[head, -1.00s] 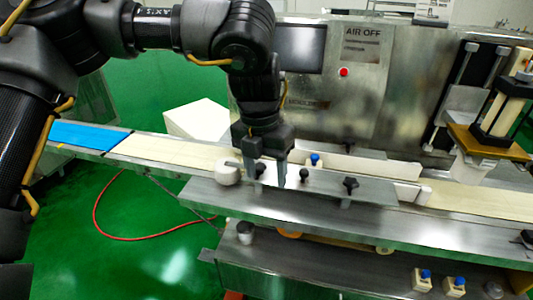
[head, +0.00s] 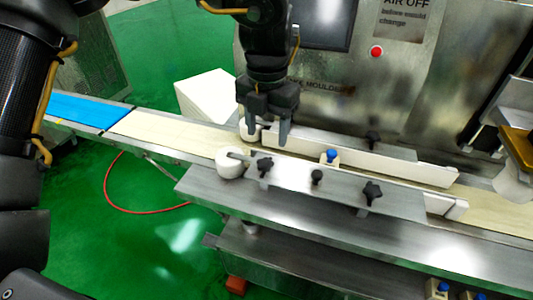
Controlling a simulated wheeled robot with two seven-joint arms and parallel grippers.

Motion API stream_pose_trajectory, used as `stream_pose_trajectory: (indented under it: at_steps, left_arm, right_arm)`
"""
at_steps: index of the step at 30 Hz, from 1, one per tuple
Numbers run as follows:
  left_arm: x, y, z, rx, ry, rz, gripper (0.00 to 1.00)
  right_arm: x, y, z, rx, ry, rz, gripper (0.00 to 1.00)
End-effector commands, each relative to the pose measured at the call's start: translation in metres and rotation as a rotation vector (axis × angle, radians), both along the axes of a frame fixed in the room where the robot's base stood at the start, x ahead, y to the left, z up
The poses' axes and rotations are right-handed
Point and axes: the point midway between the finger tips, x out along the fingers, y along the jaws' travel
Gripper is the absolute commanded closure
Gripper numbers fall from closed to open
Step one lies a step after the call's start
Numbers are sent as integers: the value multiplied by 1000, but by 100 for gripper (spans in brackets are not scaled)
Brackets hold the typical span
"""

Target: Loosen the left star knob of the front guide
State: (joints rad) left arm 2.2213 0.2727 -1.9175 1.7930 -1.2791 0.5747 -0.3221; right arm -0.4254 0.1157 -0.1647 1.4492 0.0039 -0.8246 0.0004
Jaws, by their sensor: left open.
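The front guide (head: 335,182) is a long metal plate along the near side of the belt, with a white roller (head: 229,163) at its left end. The black left star knob (head: 264,166) stands upright on the plate just right of the roller. My left gripper (head: 269,139) points down with its two fingers apart and nothing between them. In the picture its fingertips are just above and behind the left star knob, clear of it; their exact height is hard to tell. My right gripper is not in view.
A small round black knob (head: 317,177) and a right star knob (head: 372,191) stand farther along the plate. The steel machine housing (head: 400,90) rises close behind. Green floor is free at left.

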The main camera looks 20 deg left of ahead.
Motion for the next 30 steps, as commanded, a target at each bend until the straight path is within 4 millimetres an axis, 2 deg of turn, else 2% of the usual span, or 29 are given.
stream_pose_trajectory:
  at_steps: [1, 6, 12, 17, 24, 26, 30]
  left_arm:
    - [0, 1, -12, 1, 3, 0, 44]
    - [0, 2, -43, 0, 2, 3, 44]
    - [0, 2, -67, 0, 1, 6, 44]
    - [-1, 2, -75, -1, -1, 5, 44]
    - [0, 2, -76, -1, -1, 6, 44]
    - [0, 2, -76, -1, -1, 6, 49]
    - [0, 2, -76, -1, -1, 6, 67]
  right_arm:
    - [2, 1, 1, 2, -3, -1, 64]
    - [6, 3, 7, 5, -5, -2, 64]
    - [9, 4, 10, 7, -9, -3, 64]
    - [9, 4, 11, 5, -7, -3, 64]
    - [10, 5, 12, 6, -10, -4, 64]
    - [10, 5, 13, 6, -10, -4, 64]
    - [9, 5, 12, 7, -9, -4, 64]
